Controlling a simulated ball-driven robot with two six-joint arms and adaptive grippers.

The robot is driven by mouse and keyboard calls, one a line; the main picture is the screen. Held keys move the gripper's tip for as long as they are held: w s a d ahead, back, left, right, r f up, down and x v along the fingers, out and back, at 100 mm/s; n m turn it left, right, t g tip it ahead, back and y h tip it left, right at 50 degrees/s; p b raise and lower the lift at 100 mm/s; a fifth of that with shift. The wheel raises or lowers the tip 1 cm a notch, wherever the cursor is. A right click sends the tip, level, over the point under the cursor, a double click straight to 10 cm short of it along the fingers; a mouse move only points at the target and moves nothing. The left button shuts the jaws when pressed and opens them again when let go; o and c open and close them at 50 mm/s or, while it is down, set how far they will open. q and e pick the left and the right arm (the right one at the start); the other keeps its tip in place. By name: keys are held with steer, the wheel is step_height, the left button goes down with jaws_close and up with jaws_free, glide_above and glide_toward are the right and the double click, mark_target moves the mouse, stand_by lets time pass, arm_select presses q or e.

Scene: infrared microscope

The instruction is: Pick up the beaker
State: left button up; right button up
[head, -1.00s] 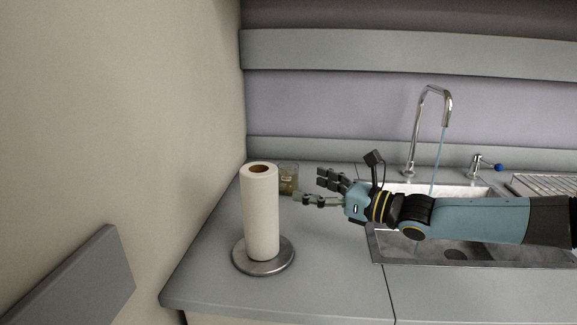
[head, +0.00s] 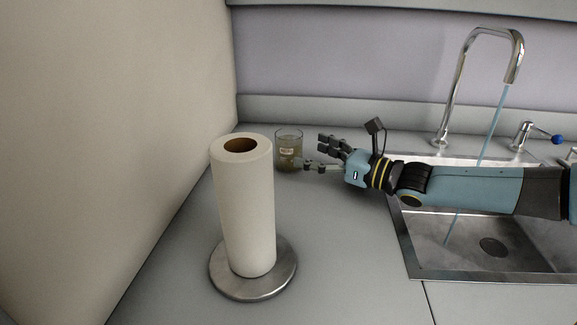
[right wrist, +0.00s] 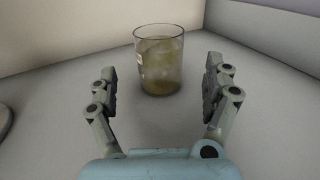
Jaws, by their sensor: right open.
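The beaker (head: 288,149) is a clear glass with murky yellow-brown liquid and a small label. It stands upright on the grey counter in the back corner, behind and to the right of the paper towel roll. In the right wrist view the beaker (right wrist: 160,62) is ahead of the fingers, centred between them. My right gripper (head: 318,156) reaches in from the right and is open, its fingers pointing at the beaker; one finger overlaps the beaker's lower right edge in the head view. In the right wrist view the gripper (right wrist: 160,88) is empty. My left gripper is not in view.
A paper towel roll (head: 247,210) on a round metal base (head: 280,282) stands in front of the beaker. A sink (head: 428,262) with a running faucet (head: 457,90) is at right. The wall closes off the left. The counter (head: 340,260) in front is clear.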

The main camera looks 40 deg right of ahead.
mark_target(300, 152)
steer(key=x, duration=0.1)
steer(key=b+x, duration=0.1)
steer(key=shift+w+a+f, duration=0.1)
steer(key=shift+w+f, duration=0.15)
steer(key=b+x, duration=0.3)
steer(key=x, duration=0.1)
steer(key=shift+f+b, duration=0.2)
steer(key=shift+b, duration=0.2)
steer(key=shift+w, duration=0.35)
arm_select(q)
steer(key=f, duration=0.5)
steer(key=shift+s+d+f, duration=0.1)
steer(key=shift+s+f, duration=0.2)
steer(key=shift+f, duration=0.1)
arm_select(e)
steer(key=shift+w+r, duration=0.1)
steer(key=shift+r, duration=0.2)
steer(key=c, duration=1.3)
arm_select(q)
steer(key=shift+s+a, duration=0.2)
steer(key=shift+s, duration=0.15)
